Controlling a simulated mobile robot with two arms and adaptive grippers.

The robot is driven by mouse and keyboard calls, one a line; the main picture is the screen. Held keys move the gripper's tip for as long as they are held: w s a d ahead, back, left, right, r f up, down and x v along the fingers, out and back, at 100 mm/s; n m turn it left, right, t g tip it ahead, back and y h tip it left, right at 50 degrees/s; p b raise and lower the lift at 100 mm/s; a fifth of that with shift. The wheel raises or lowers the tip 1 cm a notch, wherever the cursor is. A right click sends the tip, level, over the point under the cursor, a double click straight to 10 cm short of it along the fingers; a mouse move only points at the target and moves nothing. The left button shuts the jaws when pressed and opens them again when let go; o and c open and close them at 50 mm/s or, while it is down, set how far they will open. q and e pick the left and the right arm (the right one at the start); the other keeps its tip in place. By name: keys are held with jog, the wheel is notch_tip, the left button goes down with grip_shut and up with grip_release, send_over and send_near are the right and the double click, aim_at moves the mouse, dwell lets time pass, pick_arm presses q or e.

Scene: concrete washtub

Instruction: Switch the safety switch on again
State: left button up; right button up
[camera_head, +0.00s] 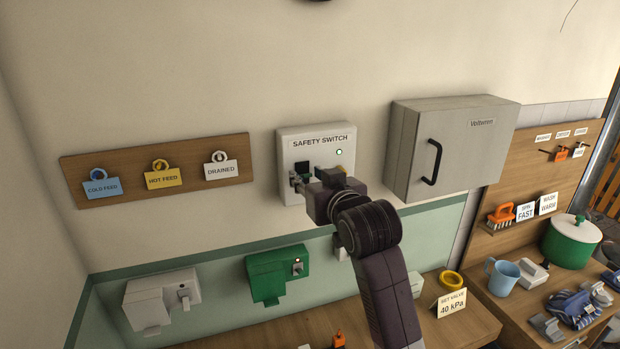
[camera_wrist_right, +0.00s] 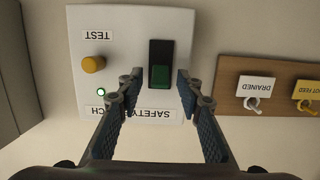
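The safety switch box (camera_head: 315,133) is a white panel on the wall, and it also shows upside down in the right wrist view (camera_wrist_right: 130,25). Its rocker (camera_wrist_right: 160,75) is black at one end and green at the end nearer the "SAFETY SWITCH" label. A small lamp (camera_wrist_right: 100,92) glows pale green. A yellow test knob (camera_wrist_right: 93,64) sits beside it. My right gripper (camera_wrist_right: 157,82) is open and empty, in front of the panel, with one finger on each side of the rocker. Contact cannot be told. In the head view my right gripper (camera_head: 320,180) covers the panel's lower part. My left gripper is not in view.
A wooden board (camera_head: 90,168) with cold feed, hot feed and drained tags hangs left of the switch. A grey cabinet (camera_head: 455,145) with a black handle juts out close on the right. Green (camera_head: 275,277) and white (camera_head: 160,300) wall units are below.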

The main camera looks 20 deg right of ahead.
jog(key=s+r, duration=0.2)
jog(key=s, duration=0.9)
jog(key=shift+s+d, duration=0.2)
jog(key=shift+s, duration=0.2)
